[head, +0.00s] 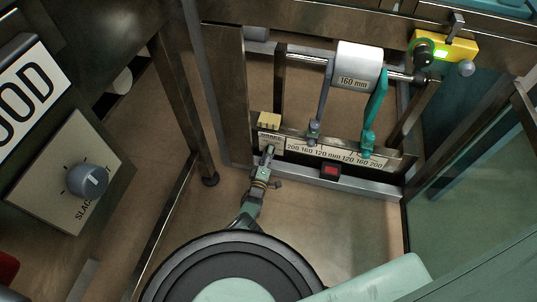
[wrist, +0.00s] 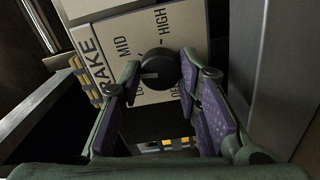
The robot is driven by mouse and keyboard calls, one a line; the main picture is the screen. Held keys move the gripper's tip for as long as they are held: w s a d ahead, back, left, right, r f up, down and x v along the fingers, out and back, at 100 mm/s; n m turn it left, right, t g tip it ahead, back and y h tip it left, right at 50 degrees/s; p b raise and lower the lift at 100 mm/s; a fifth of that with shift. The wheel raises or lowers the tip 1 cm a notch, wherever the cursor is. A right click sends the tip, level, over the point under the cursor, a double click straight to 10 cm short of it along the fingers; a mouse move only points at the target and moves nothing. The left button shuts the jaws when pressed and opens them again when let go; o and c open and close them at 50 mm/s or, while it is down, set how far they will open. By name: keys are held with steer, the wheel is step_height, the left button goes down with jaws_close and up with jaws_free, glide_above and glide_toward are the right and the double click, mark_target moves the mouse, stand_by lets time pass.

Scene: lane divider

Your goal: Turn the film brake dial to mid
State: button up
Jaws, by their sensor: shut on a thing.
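The film brake dial (wrist: 158,64) is a round black knob on a cream plate (wrist: 195,35) lettered BRAKE, LOW, MID and HIGH, in the wrist view. A small pale mark on the knob sits left of and below its centre, on the LOW side. My gripper (wrist: 160,72) has a finger on each side of the knob and is shut on it. In the head view my gripper (head: 268,156) is at the left end of the scale rail, where it hides the dial. The BRAKE plate (head: 270,138) shows only partly there.
A SLACK dial (head: 87,181) stands on a panel at the left. A white 160 mm roll (head: 359,67) hangs over a numbered scale (head: 330,153) with teal and grey arms. A red button (head: 331,171) is below. A metal post (wrist: 272,80) stands close on the right.

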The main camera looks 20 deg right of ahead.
steer(key=m, duration=0.4)
steer(key=shift+m, duration=0.4)
stand_by(0.4)
steer(key=o, duration=1.1)
steer(key=shift+o, duration=0.2)
